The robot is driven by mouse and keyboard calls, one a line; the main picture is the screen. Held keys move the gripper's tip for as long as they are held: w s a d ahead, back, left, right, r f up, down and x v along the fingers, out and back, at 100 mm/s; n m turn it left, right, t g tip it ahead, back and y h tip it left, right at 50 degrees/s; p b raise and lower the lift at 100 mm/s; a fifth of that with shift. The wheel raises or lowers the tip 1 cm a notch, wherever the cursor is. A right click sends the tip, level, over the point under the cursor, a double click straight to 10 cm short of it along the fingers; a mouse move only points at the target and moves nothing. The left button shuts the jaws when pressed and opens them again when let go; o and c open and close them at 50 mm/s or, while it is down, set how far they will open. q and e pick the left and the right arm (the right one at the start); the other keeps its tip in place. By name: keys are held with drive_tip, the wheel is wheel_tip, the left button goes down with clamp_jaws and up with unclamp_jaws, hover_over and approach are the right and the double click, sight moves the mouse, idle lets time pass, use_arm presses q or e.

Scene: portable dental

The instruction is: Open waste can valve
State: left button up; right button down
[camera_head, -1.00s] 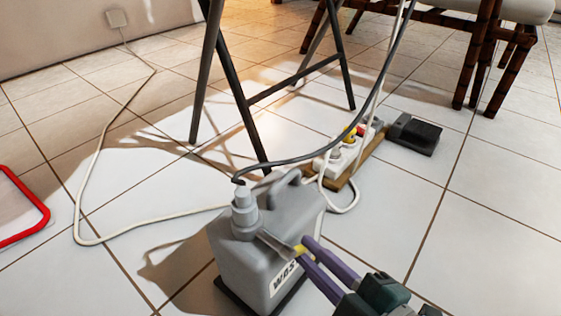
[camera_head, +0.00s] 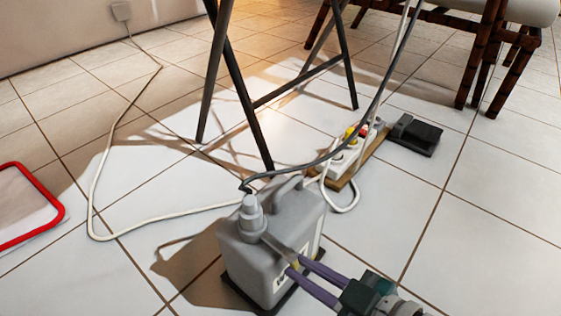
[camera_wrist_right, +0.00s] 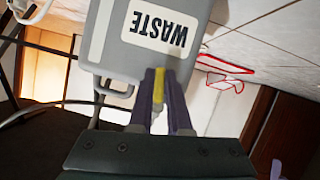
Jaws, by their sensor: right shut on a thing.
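The grey waste can (camera_head: 240,262) stands on a dark base on the floor at the lower middle of the head view. Its WASTE label (camera_wrist_right: 157,27) shows upside down in the wrist view. A grey valve lever (camera_head: 279,245) slants down to the right from below the capped neck (camera_head: 251,215). My right gripper (camera_head: 294,267) has purple fingers and is at the lever's outer end, beside the can. In the wrist view the fingers (camera_wrist_right: 160,85) are shut around a yellow part (camera_wrist_right: 156,70) of the lever. My left gripper is out of view.
A dark hose (camera_head: 330,158) runs to the can's top. A power strip (camera_head: 350,158) and a black pedal (camera_head: 415,135) lie behind it. Dark folding legs (camera_head: 245,100) stand behind the can. A white cable (camera_head: 160,218) crosses the floor. A red frame (camera_head: 50,187) is at left.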

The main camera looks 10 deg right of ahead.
drive_tip(key=shift+s+f, duration=0.1)
drive_tip(key=shift+f, duration=0.05)
idle(0.4)
drive_tip(key=c, duration=0.9)
unclamp_jaws()
drive_tip(key=shift+o, duration=0.2)
drive_tip(key=p+v, duration=0.5)
drive_tip(key=v, duration=0.5)
